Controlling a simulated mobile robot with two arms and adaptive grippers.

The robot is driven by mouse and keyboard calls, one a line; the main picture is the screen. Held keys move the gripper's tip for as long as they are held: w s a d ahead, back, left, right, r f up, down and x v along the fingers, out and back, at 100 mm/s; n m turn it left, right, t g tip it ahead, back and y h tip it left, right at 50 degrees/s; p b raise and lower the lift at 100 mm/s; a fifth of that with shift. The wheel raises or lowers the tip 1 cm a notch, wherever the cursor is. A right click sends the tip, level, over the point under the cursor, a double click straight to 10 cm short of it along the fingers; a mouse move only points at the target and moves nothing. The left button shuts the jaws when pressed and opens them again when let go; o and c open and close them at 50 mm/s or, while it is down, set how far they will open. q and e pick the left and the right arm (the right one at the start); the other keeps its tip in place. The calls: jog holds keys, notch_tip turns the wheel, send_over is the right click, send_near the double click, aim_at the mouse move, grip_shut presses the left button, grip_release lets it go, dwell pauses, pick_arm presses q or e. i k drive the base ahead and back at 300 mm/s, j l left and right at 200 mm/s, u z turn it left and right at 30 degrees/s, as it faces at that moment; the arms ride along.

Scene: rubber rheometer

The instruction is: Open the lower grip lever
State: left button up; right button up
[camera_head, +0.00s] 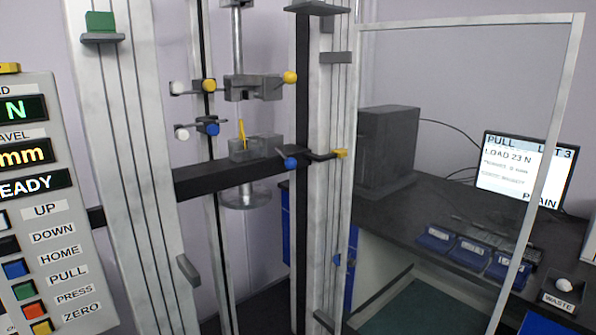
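The lower grip (252,150) is a grey block on the dark crossbar (225,178) of the test frame. A blue ball knob (290,163) sits at its right front, apparently the end of a lever; which way that lever is set I cannot tell. A thin yellow piece (243,133) stands upright at the lower grip, below the upper grip (250,88). The upper grip has a yellow ball knob (290,77) at its right. Neither of my grippers shows in the head view.
A clear framed door panel (574,85) stands at the right, in front of a desk with a monitor (525,165) and blue trays (470,250). A control panel (40,200) is at the left. Pale columns (130,160) (330,200) flank the grips.

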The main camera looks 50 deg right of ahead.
aim_at(291, 163)
jog(key=z, duration=1.6)
